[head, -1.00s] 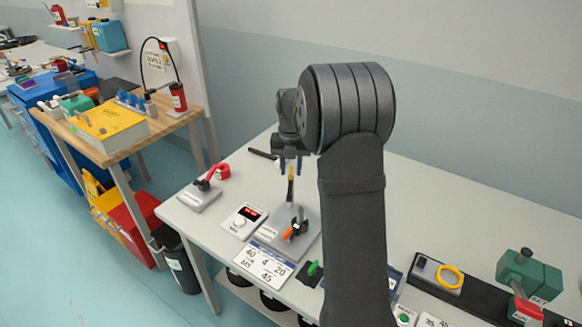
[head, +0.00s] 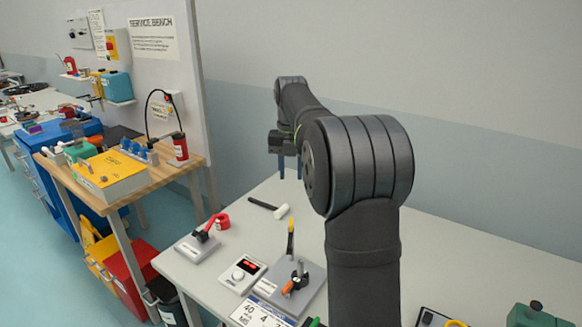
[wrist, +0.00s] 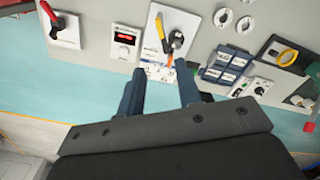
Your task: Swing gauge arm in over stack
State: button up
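A grey plate fixture (head: 312,298) stands on the light bench. It carries a dark upright part (head: 299,272), an orange-tipped piece (head: 288,287) and a thin yellow-and-black post (head: 290,238) behind. In the wrist view the fixture (wrist: 192,22) is at top centre, with the orange tip (wrist: 170,61) pointing down toward the fingers. I cannot tell for sure which part is the gauge arm, and no stack is clearly distinguishable. My gripper (head: 289,167) is raised well above and behind the fixture, apart from it. Its two blue fingers (wrist: 160,92) are spread with nothing between them.
A white box with a red display (head: 241,273) and a red-handled fixture (head: 203,243) stand to the left. A white-headed hammer (head: 281,211) lies behind. A printed card (head: 258,314) lies in front. The back of the bench (head: 390,235) is clear. A wooden-topped service bench (head: 97,202) stands far left.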

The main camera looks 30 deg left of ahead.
jog(key=shift+r, duration=0.45)
jog(key=shift+c, duration=0.4)
jog(key=c, duration=0.4)
jog(key=shift+s+f+m, duration=0.1)
jog(key=shift+f+m, duration=0.25)
jog(key=shift+m, duration=0.05)
grip_shut()
jog(key=m+g+y, duration=0.2)
jog(key=m+y, duration=0.1)
jog(key=m, duration=1.4)
send_over(290, 249)
jog(key=w+a, duration=0.1)
jog(key=a, duration=0.2)
notch_tip(290, 249, down, 10)
notch_tip(290, 249, down, 10)
jog(key=shift+w+d, duration=0.15)
jog(key=shift+d, duration=0.05)
